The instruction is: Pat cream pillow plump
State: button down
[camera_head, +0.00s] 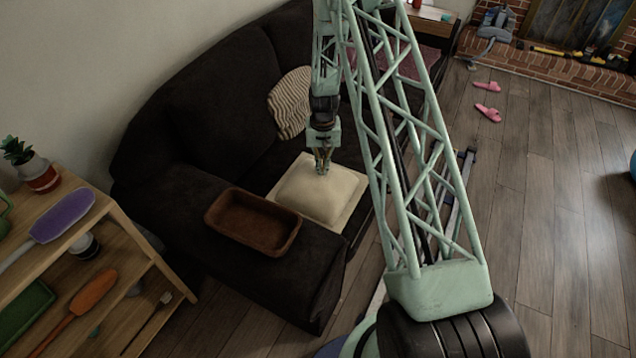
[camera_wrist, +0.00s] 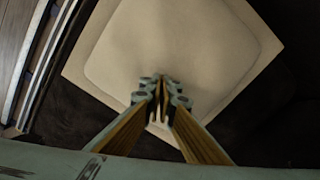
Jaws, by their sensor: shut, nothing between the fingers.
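The cream pillow (camera_head: 308,194) lies flat on the seat of the dark sofa (camera_head: 215,95), near its front edge. It has a raised middle and a flat border. My gripper (camera_head: 322,170) points down over the pillow's far part, with its fingers shut and empty. In the wrist view the closed fingertips (camera_wrist: 160,112) appear over the cream pillow (camera_wrist: 170,45), which fills most of the upper picture. I cannot tell whether the tips touch the cloth or hover just above it.
A brown tray (camera_head: 253,222) rests on the sofa's near arm, close to the pillow. A striped cushion (camera_head: 290,103) leans on the sofa back. A wooden shelf (camera_head: 150,250) with utensils stands at left. Pink slippers (camera_head: 487,112) lie on the otherwise mostly clear floor at right.

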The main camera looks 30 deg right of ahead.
jog(key=shift+r, duration=0.85)
jog(key=shift+r, duration=0.15)
jog(key=shift+w+a+r, duration=0.1)
jog(key=shift+r, duration=0.5)
jog(key=s+a+r+n+t, duration=0.1)
jog(key=s+a+r, duration=0.3)
jog(key=r, duration=1)
jog(key=s+a+r+n, duration=0.1)
jog(key=s+a+r, duration=0.3)
jog(key=r, duration=1)
jog(key=s+a+r+n+t, duration=0.15)
jog(key=a+r, duration=0.45)
jog(key=r, duration=0.7)
jog(key=s+a+r, duration=0.4)
jog(key=s+r, duration=0.3)
jog(key=s, duration=0.1)
jog(key=s+a+r, duration=0.3)
jog(key=s+r, duration=0.5)
jog(key=s+a+r+n, duration=0.1)
jog(key=s+a+r, duration=0.1)
jog(key=s, duration=0.9)
jog(key=s+a+r+n+t, duration=0.1)
jog(key=s+a, duration=0.2)
jog(key=s, duration=0.8)
jog(key=shift+r, duration=0.35)
